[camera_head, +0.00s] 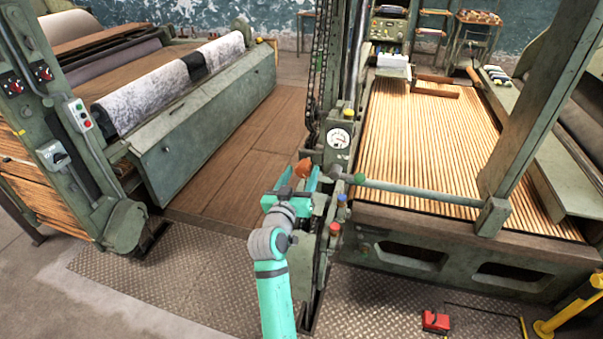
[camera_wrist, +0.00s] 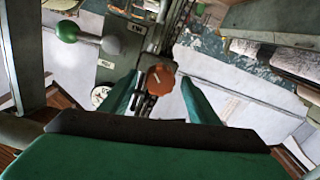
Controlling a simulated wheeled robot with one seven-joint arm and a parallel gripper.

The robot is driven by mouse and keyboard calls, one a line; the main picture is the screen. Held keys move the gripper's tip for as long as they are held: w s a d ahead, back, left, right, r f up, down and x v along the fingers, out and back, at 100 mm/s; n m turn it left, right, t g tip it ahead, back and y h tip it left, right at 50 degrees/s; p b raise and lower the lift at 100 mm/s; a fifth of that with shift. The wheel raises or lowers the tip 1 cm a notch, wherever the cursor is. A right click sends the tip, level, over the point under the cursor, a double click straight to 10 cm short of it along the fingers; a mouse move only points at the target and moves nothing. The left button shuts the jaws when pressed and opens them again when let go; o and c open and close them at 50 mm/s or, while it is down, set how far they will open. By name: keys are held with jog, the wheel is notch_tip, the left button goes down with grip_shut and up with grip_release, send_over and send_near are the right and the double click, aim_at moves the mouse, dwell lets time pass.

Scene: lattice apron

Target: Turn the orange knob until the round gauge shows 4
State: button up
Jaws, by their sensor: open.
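The orange knob (camera_head: 303,168) is on the green machine post, at the far end of my gripper (camera_head: 300,178). In the wrist view the knob (camera_wrist: 160,79) has a pale line on its face and sits between my two teal fingers, one on each side. My gripper (camera_wrist: 158,88) is open, with gaps showing beside the knob. The round white gauge (camera_head: 338,138) is on the post above and right of the knob. Its edge shows in the wrist view (camera_wrist: 99,96), partly hidden by the left finger. Its reading is too small to tell.
A green ball-ended lever (camera_wrist: 67,31) stands near the knob in the wrist view. A green bar (camera_head: 420,191) runs right from the post across the slatted bed (camera_head: 430,125). A red button (camera_head: 335,229) and a blue one (camera_head: 341,197) are close below.

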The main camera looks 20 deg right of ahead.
jog(key=shift+w+d, duration=0.25)
jog(key=shift+w, duration=0.15)
jog(key=c, duration=1)
jog(key=shift+c, duration=0.2)
jog(key=shift+n, duration=0.4)
